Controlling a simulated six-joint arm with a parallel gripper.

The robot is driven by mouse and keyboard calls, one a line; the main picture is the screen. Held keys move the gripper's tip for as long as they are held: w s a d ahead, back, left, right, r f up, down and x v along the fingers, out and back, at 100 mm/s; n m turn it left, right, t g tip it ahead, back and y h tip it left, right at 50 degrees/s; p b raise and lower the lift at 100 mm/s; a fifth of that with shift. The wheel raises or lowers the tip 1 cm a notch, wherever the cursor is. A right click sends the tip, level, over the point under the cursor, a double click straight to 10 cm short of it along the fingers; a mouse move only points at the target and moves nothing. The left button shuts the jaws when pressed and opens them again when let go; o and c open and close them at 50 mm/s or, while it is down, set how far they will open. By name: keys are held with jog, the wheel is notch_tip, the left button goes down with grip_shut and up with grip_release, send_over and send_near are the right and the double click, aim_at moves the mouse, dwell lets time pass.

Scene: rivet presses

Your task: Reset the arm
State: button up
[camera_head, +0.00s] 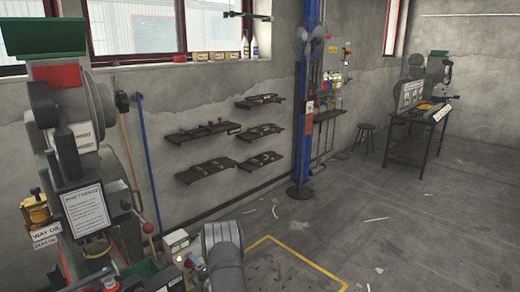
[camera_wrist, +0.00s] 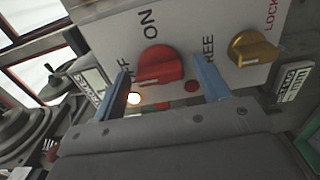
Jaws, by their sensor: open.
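In the wrist view, my gripper (camera_wrist: 160,68) is open, with one blue finger on each side of a red knob (camera_wrist: 158,66). I cannot tell whether the fingers touch the knob. The knob sits on a white control panel (camera_wrist: 205,22) marked ON, with a partly hidden word ending in FF. A lit lamp (camera_wrist: 134,99) shows beside the left finger, and a dark red lamp (camera_wrist: 191,86) near the right one. In the head view, my arm (camera_head: 222,250) reaches to the panel box (camera_head: 176,240) at the lower left; the fingers cannot be made out there.
A yellow knob (camera_wrist: 252,48) marked LOCK sits right of the red one. A rivet press (camera_head: 75,130) with an instruction sign (camera_head: 86,210) stands close at left. A blue post (camera_head: 303,130) stands mid-room. A second press bench (camera_head: 415,150) is far right. Floor between is mostly open.

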jog(key=shift+d, duration=0.1)
jog(key=v, duration=1.7)
jog(key=x, duration=1.7)
jog(key=shift+s, duration=0.1)
jog(key=shift+m, duration=0.3)
jog(key=m, duration=0.7)
jog(key=shift+m, duration=0.4)
jog(key=m, duration=0.4)
jog(key=shift+m, duration=0.4)
jog(key=m, duration=0.4)
